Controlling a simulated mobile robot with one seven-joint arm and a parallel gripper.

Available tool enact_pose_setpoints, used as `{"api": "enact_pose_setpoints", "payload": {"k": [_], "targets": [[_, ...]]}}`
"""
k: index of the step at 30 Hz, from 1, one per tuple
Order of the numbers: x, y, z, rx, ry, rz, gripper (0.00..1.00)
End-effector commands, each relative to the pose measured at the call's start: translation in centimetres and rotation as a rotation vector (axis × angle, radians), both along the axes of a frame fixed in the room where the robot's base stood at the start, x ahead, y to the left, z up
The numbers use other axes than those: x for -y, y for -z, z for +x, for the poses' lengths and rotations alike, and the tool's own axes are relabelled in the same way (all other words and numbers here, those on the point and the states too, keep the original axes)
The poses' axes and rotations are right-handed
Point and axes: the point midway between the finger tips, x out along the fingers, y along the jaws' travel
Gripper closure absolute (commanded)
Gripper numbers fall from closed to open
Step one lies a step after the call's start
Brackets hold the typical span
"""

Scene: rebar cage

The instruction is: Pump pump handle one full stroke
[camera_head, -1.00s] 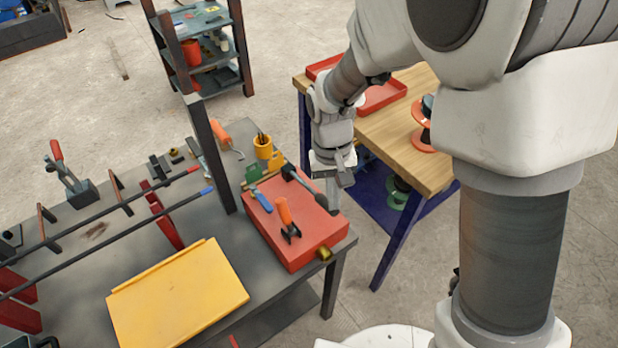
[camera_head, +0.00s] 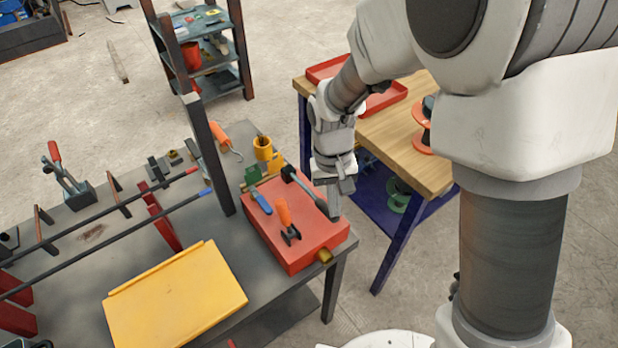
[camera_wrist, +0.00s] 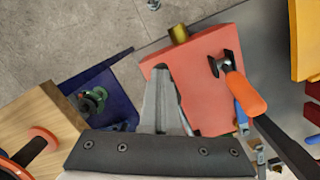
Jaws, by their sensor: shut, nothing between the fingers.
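The pump is a red box (camera_head: 275,238) with a brass fitting (camera_head: 325,256) at its near corner, on the grey bench. My gripper (camera_head: 334,210) points down at the lever's right end, fingers closed. I cannot tell whether they touch the lever. In the wrist view, my gripper's fingers (camera_wrist: 160,85) cover most of the lever, and only a dark bit shows behind them. The red box (camera_wrist: 205,100) shows on both sides of the fingers.
An orange-handled tool (camera_head: 284,213) and a blue-handled tool (camera_head: 262,203) are on the box. A yellow cup (camera_head: 263,148) stands behind it. A yellow panel (camera_head: 175,300) lies at the front left. A wooden-topped table (camera_head: 400,140) stands close on the right.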

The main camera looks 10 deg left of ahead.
Motion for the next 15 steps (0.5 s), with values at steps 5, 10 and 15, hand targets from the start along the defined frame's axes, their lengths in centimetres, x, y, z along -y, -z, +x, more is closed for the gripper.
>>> {"api": "enact_pose_setpoints", "payload": {"k": [5, 10, 15], "targets": [[0.0, 0.2, 0.0, 0.001, 0.0, 0.0, 1.0], [-0.3, -1.4, 0.3, 0.002, 0.0, 0.001, 1.0], [-0.8, -3.4, 0.8, 0.002, 0.001, 0.001, 1.0]]}}
